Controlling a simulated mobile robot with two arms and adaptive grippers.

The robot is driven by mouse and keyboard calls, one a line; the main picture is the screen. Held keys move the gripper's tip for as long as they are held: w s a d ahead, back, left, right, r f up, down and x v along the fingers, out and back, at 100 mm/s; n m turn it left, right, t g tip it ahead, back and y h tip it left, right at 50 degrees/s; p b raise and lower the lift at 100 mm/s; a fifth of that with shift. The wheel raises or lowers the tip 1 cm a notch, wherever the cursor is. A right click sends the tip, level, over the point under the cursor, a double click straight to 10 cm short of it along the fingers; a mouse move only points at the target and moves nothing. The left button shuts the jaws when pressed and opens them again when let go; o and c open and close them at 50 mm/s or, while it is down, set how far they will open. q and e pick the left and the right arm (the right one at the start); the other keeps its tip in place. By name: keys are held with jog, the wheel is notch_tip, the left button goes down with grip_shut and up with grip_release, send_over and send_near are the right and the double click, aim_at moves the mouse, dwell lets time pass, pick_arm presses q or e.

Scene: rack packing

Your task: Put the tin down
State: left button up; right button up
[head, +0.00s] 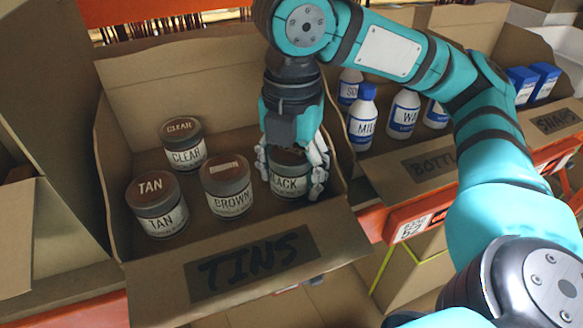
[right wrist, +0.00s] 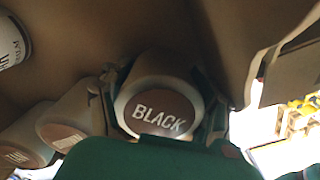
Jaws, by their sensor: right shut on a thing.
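My right gripper (head: 291,170) reaches down into the cardboard box marked TINS (head: 255,262), at its right side. It is shut on the tin labelled BLACK (head: 289,186), its fingers on both sides of it. The black tin stands upright, right of the brown tin; I cannot tell whether it touches the box floor. In the right wrist view the black tin's lid (right wrist: 160,113) shows between the fingers. My left gripper is not in view.
The brown tin (head: 228,190), tan tin (head: 157,206) and clear tin (head: 184,147) stand in the same box. The tins box's right wall is close to my gripper.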

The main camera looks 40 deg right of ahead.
jog(key=shift+f, duration=0.15)
jog(key=o, duration=1.1)
jog(key=shift+w, duration=0.1)
notch_tip(320, 180, up, 12)
jog(key=shift+r+p, duration=0.2)
jog(key=shift+p, duration=0.65)
jog(key=shift+f, duration=0.1)
